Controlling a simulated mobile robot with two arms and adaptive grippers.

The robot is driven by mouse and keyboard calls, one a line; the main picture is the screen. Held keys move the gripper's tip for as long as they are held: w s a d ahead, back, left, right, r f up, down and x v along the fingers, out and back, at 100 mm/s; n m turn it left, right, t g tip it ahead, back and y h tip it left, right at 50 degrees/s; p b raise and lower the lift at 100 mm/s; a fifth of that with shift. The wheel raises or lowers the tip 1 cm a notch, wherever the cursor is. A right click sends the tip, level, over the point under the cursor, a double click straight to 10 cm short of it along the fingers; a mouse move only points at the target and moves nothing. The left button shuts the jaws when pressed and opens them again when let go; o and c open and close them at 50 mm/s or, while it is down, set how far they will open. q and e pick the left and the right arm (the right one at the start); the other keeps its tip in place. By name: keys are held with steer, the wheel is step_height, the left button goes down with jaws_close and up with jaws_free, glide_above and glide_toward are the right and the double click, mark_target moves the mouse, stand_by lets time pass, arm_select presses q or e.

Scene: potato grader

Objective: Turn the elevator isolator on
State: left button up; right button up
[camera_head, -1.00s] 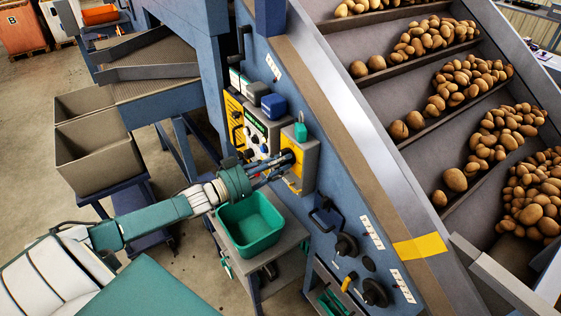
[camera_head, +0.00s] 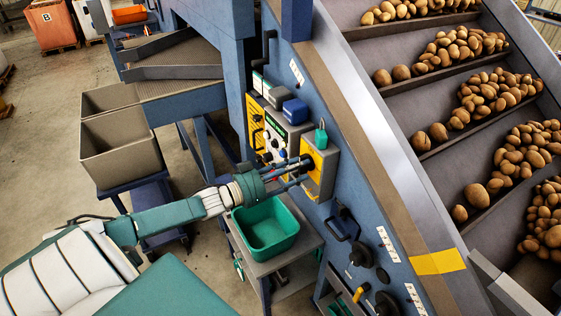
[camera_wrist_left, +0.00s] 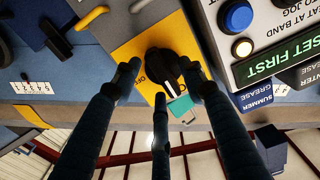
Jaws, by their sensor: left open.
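The isolator is a grey box with a yellow face (camera_head: 319,178) on the blue machine frame. In the left wrist view its yellow plate (camera_wrist_left: 133,49) carries a black rotary knob (camera_wrist_left: 160,64) with a white pointer line and partly covered lettering. My left gripper (camera_head: 303,165) is at the isolator's face. In the left wrist view the open fingers (camera_wrist_left: 161,82) reach around the knob, one on each side and one below; I cannot tell whether they touch it. A teal padlock-like piece (camera_head: 321,138) sits on top of the box. My right gripper is not in view.
A control panel (camera_head: 276,135) with buttons is left of the isolator. A green bin (camera_head: 266,229) on a grey cart is below my left gripper. Potatoes (camera_head: 480,95) lie on the sloped elevator.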

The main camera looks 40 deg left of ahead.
arm_select(q)
steer(key=v, duration=1.1)
steer(key=shift+s+f, duration=0.1)
